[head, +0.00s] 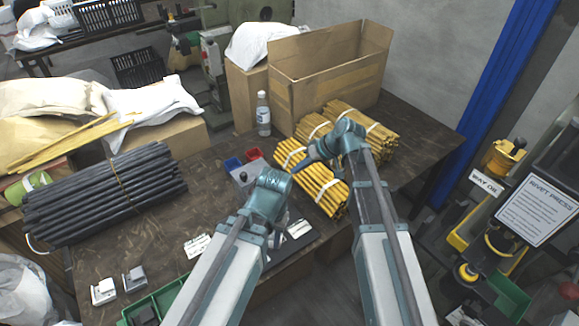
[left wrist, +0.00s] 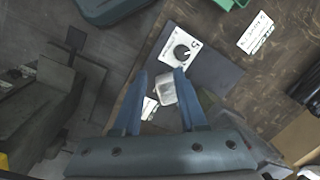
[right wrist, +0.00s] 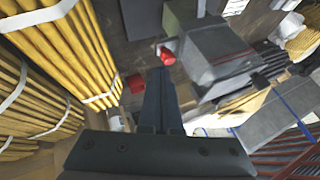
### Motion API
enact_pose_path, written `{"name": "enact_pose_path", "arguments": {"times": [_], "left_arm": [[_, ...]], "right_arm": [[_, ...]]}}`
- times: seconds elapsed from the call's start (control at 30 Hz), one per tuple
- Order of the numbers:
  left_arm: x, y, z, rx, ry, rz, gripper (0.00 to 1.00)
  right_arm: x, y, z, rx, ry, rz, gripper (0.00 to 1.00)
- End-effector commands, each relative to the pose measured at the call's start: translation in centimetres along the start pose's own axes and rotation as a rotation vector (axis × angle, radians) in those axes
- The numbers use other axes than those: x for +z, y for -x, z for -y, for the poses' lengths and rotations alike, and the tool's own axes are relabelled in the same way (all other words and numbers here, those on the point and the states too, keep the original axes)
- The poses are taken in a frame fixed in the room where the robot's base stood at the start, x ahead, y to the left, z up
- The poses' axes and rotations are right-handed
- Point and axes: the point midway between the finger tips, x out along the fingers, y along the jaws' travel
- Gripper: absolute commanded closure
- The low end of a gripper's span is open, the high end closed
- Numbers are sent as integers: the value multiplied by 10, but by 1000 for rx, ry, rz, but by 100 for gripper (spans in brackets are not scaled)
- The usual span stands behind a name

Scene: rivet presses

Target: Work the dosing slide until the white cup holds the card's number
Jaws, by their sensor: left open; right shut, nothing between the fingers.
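My right gripper (head: 299,167) is shut and empty. In the right wrist view its joined fingers (right wrist: 161,72) end just below a small red knob (right wrist: 167,56) on the side of a grey box (right wrist: 208,52); I cannot tell whether they touch it. The grey box (head: 243,174) is partly hidden by my left arm in the head view. My left gripper (left wrist: 160,73) is open, its fingers either side of a pale, cup-like piece (left wrist: 168,89), apparently not gripped. A white plate with a black dial (left wrist: 181,51) lies beyond the fingertips. A white card (left wrist: 149,108) shows beside the left finger.
Blue (head: 233,163) and red (head: 254,153) bins stand behind the grey box. Bundles of yellow rods (head: 318,188) lie close to my right arm. A bottle (head: 263,115) and an open carton (head: 330,85) stand behind. Black rods (head: 100,190) and a green tray (head: 165,298) are left.

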Motion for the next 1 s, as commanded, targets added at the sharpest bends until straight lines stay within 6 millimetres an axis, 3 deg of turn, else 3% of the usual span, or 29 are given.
{"name": "enact_pose_path", "arguments": {"times": [0.03,0.1,0.4,1.0], "left_arm": [[1,15,1,0,0,0,58],[1,24,2,0,0,0,58],[3,47,4,0,0,0,58],[3,50,5,0,0,0,58]], "right_arm": [[-2,16,3,2,-2,-2,100],[-3,28,2,3,-2,-2,100],[-2,59,-1,4,-1,-3,100],[0,64,-3,5,-1,-3,100]]}}
